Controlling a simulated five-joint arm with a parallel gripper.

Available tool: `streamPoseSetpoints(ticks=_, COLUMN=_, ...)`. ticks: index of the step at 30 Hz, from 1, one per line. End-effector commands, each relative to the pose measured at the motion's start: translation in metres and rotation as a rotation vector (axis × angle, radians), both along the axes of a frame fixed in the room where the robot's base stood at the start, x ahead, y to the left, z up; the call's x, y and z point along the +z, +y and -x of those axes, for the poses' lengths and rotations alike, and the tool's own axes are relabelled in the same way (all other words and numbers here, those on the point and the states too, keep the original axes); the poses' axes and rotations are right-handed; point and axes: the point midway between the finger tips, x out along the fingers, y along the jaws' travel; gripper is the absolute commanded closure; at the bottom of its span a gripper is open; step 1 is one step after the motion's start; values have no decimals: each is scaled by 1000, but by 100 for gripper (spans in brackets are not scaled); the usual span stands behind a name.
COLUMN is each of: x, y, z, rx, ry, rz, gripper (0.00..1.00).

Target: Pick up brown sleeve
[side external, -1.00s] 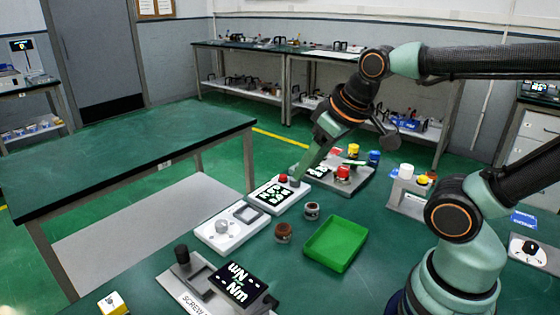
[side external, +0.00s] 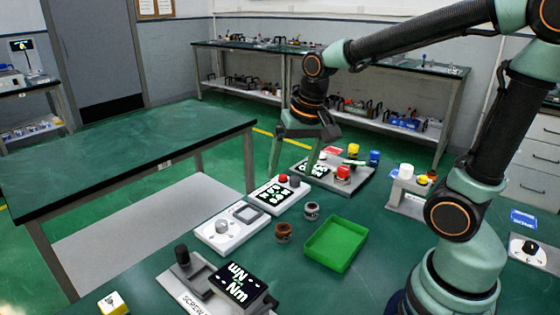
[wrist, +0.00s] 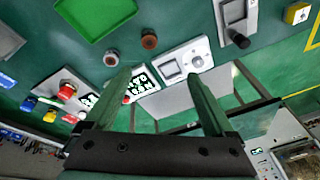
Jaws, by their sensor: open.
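The brown sleeve (side external: 283,232) is a short upright ring on the green bench, between a white device with a dial and the green tray. It also shows in the wrist view (wrist: 149,39), beyond my fingertips and above them in the picture. My gripper (side external: 292,170) is open with its fingers spread and pointing down. It appears above the white panel, behind the sleeve and apart from it. The wrist view (wrist: 157,76) shows nothing between the fingers.
A grey sleeve (side external: 312,211) stands close behind the brown one, to its right. The empty green tray (side external: 336,244) is right of both. The white dial device (side external: 232,229) is to the left, a dark screwdriver station (side external: 236,284) in front. A button panel (side external: 279,195) lies behind.

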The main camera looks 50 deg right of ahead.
Motion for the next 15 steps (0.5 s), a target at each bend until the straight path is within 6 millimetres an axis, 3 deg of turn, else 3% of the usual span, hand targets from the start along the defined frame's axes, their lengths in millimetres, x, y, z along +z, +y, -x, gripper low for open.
streamPoseSetpoints(ticks=6, x=-43, y=-14, z=-30, rx=-313, ry=135, rz=-63, gripper=11)
streamPoseSetpoints(ticks=15, x=-88, y=-26, z=-49, rx=-596, ry=238, rz=-92, gripper=11)
